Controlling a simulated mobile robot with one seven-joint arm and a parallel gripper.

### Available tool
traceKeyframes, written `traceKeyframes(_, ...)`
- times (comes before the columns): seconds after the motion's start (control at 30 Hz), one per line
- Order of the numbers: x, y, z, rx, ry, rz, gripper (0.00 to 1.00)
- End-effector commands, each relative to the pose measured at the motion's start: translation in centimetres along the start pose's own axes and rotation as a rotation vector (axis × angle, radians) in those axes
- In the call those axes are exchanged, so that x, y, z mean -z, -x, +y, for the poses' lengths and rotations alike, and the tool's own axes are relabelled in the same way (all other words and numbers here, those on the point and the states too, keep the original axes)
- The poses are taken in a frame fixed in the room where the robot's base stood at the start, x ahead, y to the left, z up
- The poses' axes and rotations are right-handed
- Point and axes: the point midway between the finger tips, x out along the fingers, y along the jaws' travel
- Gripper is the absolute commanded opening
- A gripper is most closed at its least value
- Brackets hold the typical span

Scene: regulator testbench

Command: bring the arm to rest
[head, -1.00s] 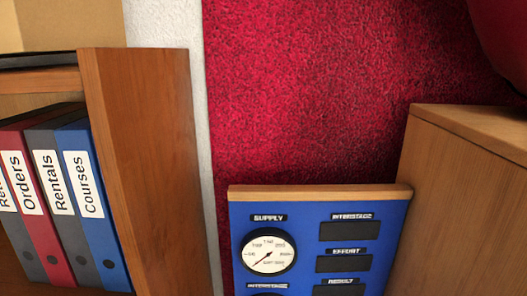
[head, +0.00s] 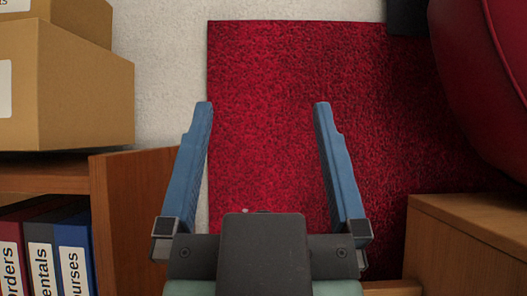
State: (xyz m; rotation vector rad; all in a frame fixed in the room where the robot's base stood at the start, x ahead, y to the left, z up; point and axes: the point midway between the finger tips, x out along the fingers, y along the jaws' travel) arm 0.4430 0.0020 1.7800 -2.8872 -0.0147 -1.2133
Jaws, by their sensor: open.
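My gripper (head: 262,108) is in the middle of the head view, its two blue fingers spread wide apart. It is open, with nothing between the fingers. The gripper and wrist cover the lower middle of the view, so the blue panel with the gauge is hidden. A strip of wood (head: 392,288) shows low, just right of my wrist.
A wooden shelf (head: 135,215) with binders (head: 45,250) stands at left, with cardboard boxes (head: 85,85) on top. A wooden cabinet (head: 465,240) is at lower right. A round red object (head: 480,90) is at upper right. The red rug (head: 300,60) lies clear beyond.

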Motion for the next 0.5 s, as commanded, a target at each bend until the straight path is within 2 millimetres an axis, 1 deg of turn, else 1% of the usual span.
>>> traceKeyframes(0.07, 0.6, 0.1, 0.0, 0.0, 0.014, 0.019, 0.96)
traceKeyframes(0.37, 0.5, 0.0, 0.0, 0.0, 0.013, 0.016, 0.96)
traceKeyframes(0.4, 0.3, 0.2, 0.0, 0.0, 0.013, 0.015, 0.96)
traceKeyframes(0.5, -0.9, 1.4, 0.0, 0.0, 0.013, 0.015, 0.96)
